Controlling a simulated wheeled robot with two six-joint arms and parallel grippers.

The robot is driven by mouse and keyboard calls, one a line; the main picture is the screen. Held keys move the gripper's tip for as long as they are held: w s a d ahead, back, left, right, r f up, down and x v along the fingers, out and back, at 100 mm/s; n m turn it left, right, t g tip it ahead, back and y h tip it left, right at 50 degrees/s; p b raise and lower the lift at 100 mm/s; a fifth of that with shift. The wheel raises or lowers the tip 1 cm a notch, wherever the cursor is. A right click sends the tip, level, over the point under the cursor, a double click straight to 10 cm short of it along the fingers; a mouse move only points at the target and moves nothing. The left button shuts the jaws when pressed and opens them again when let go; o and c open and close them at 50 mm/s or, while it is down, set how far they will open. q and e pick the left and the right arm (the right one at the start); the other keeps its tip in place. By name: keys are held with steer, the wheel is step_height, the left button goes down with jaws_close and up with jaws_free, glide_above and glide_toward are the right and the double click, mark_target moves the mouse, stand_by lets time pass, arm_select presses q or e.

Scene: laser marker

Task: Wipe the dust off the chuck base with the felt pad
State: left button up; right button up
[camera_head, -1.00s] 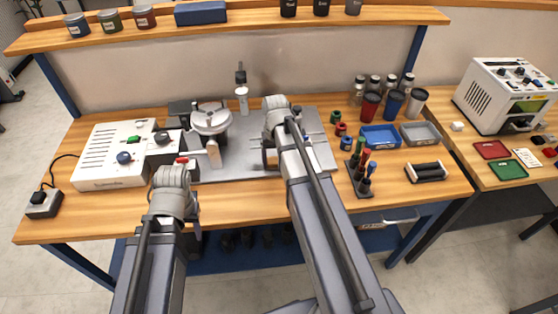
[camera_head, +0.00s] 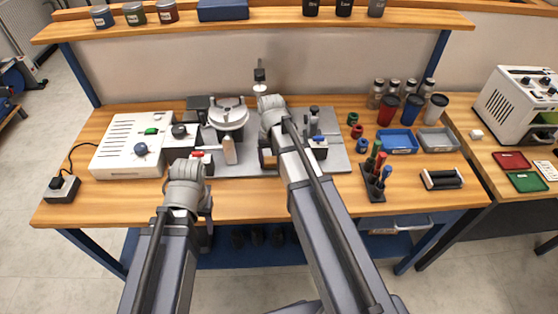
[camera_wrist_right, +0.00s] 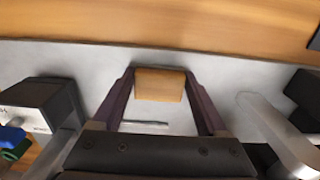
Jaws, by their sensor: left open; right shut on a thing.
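The round silver chuck (camera_head: 228,115) stands on a grey plate (camera_head: 345,162) at the back middle of the bench. I cannot make out dust on its base. My right gripper is shut on a tan block, the felt pad (camera_wrist_right: 160,84), seen between its two fingers in the right wrist view. In the head view the pad (camera_head: 267,160) shows beside my right wrist, over the plate, right of the chuck. I cannot tell whether it touches the plate. My left gripper (camera_head: 206,222) is open near the bench's front edge; its fingers are barely visible.
A post with a black head (camera_head: 259,75) rises behind. Right of the plate are a pen rack (camera_head: 372,185), cups, a blue tray (camera_head: 398,140) and a black roller (camera_head: 441,179).

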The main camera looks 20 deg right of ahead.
mark_target(259, 167)
steer(key=shift+w+a, duration=0.25)
steer(key=shift+a, duration=0.5)
steer(key=shift+w+a, duration=0.2)
steer(key=shift+a, duration=0.5)
steer(key=shift+w+a, duration=0.25)
steer(key=shift+a, duration=0.5)
steer(key=shift+d, duration=0.1)
step_height(259, 167, up, 6)
steer(key=p, duration=0.6)
step_height(259, 167, up, 3)
steer(key=p, duration=0.3)
